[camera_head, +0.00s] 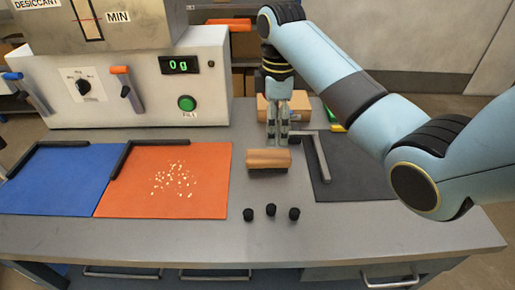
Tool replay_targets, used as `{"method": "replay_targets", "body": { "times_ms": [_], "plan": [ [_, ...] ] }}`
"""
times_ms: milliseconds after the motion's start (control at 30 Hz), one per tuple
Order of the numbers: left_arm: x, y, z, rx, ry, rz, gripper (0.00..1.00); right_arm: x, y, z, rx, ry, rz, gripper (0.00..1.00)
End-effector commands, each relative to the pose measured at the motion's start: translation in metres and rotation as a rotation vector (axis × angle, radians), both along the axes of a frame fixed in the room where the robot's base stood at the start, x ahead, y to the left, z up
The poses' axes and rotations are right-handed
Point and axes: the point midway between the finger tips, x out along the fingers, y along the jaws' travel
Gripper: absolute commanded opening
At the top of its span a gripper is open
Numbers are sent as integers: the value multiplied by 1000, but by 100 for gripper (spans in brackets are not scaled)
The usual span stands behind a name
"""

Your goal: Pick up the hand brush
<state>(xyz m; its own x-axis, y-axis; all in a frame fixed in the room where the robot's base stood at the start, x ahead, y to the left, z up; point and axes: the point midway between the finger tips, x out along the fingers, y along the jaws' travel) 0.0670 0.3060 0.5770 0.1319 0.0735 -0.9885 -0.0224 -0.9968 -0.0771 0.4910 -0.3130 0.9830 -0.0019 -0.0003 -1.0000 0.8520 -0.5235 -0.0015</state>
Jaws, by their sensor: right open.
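The hand brush (268,160), with a tan wooden back and a dark underside, lies on the grey worktop between the orange mat and the dark mat. My right gripper (277,141) points straight down just behind the brush's upper edge, with its fingertips close to it. It is open, its two fingers narrowly apart with nothing seen between them. I cannot tell whether the fingertips touch the brush. My left gripper is not in view.
An orange mat (130,190) with pale crumbs and a blue mat (45,190) lie left. A dark mat (345,175) lies right. Several small black knobs, including one (271,210), stand in front of the brush. A dispenser (150,85) and a tan box (298,107) stand behind.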

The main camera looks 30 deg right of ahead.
Motion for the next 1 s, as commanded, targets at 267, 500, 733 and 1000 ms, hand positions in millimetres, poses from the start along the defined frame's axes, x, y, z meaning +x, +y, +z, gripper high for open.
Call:
{"method": "replay_targets", "body": {
  "times_ms": [267,500,733,1000],
  "plan": [
    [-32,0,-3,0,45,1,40,0,1,-43,1,5,1,75],
    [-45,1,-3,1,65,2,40,1,2,-65,1,4,1,75],
    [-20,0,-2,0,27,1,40,3,4,-100,1,3,1,75],
    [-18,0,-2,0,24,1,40,3,3,-106,1,1,2,75]
  ]
}}
